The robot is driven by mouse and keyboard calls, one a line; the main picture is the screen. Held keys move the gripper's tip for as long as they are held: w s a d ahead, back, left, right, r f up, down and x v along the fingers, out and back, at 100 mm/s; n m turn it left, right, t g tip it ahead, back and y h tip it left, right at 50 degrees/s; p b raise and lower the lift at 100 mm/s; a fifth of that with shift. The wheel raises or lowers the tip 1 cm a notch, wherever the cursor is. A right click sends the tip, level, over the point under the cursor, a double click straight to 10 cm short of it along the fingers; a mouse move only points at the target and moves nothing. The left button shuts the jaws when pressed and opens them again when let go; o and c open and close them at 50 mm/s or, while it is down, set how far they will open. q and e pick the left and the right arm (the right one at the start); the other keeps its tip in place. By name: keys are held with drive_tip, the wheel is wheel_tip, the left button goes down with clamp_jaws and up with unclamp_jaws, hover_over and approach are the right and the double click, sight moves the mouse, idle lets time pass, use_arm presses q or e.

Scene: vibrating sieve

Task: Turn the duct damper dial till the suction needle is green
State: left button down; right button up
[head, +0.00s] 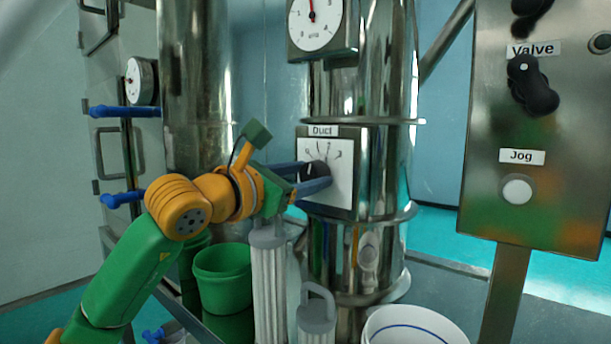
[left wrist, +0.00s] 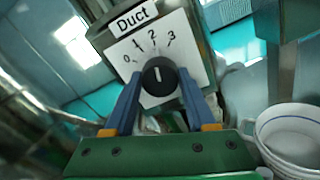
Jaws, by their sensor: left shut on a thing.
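The black duct damper dial (left wrist: 159,76) sits on a white plate (head: 343,186) labelled Duct, with numbers 0 to 3 in an arc above it. In the left wrist view its white mark stands nearly upright, roughly towards the 2. My left gripper (head: 318,178) is shut on the dial, with one blue finger on each side in the left wrist view (left wrist: 159,90). A round suction gauge (head: 315,22) is above on the duct. Its red needle points nearly straight up, and the dial top is cut off. No green shows on the visible part.
A steel control panel (head: 535,190) with Valve and Jog labels stands at the right. A green bucket (head: 222,280) and grey ribbed cylinders (head: 269,285) are below my left arm. A white bucket (head: 415,325) is at the bottom right.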

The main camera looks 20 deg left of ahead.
use_arm(q)
drive_tip(key=shift+r, duration=0.1)
drive_tip(key=shift+c, duration=2.2)
unclamp_jaws()
drive_tip(key=shift+o, duration=1.1)
drive_tip(key=shift+w, duration=0.15)
drive_tip(key=b+v, duration=0.3)
drive_tip(key=v, duration=0.4)
